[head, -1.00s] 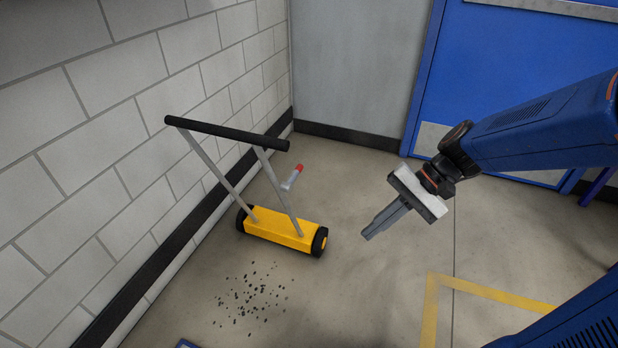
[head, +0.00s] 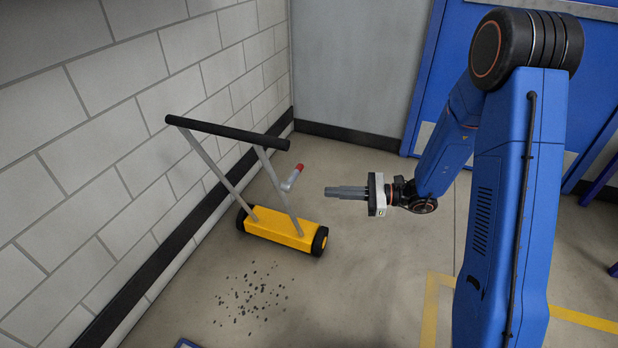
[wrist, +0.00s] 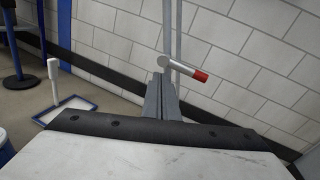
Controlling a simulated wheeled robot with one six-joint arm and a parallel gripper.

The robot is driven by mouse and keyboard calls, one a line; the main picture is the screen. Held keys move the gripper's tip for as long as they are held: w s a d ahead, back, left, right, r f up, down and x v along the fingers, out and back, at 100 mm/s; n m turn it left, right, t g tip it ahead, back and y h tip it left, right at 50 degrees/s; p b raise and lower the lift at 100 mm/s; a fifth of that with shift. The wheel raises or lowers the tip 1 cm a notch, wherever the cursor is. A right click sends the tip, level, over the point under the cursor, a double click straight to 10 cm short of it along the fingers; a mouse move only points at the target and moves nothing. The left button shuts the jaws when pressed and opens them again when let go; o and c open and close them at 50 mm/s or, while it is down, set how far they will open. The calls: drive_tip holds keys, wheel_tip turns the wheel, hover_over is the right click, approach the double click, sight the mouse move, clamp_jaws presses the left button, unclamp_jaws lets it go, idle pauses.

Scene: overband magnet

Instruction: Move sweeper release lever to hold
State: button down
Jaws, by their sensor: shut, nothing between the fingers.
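The magnetic sweeper (head: 272,228) is a yellow bar on black wheels with grey uprights and a black push handle (head: 228,132), standing near the block wall. Its release lever (head: 291,178) is a short grey arm with a red tip, on the right upright. In the head view the lever slants up to the right. My gripper (head: 328,192) is to the right of the lever, shut and empty, fingers pointing left toward it. In the wrist view the lever (wrist: 185,69) appears just beyond my fingertips (wrist: 161,76), its red tip to the right. I cannot tell whether they touch.
Dark metal bits (head: 252,293) lie on the floor in front of the sweeper. The block wall (head: 110,130) runs along the left. A blue door (head: 440,40) is behind. A yellow floor line (head: 590,321) is at the right. Floor between is clear.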

drive_tip(key=w+d+f+m+t, duration=0.2)
drive_tip(key=w+f+m+t, duration=0.3)
drive_tip(key=w+f, duration=0.25)
drive_tip(key=w+a+r, duration=0.3)
drive_tip(key=a+r, duration=0.1)
drive_tip(key=a, duration=0.6)
drive_tip(key=shift+a, duration=0.15)
drive_tip(key=shift+w+r, duration=0.1)
drive_tip(key=shift+r, duration=0.1)
wheel_tip(320, 180, up, 9)
drive_tip(key=n+g, duration=0.1)
drive_tip(key=n, duration=0.8)
hover_over(294, 176)
drive_tip(key=w+d, duration=0.3)
drive_tip(key=d, duration=0.1)
drive_tip(key=shift+f, duration=0.1)
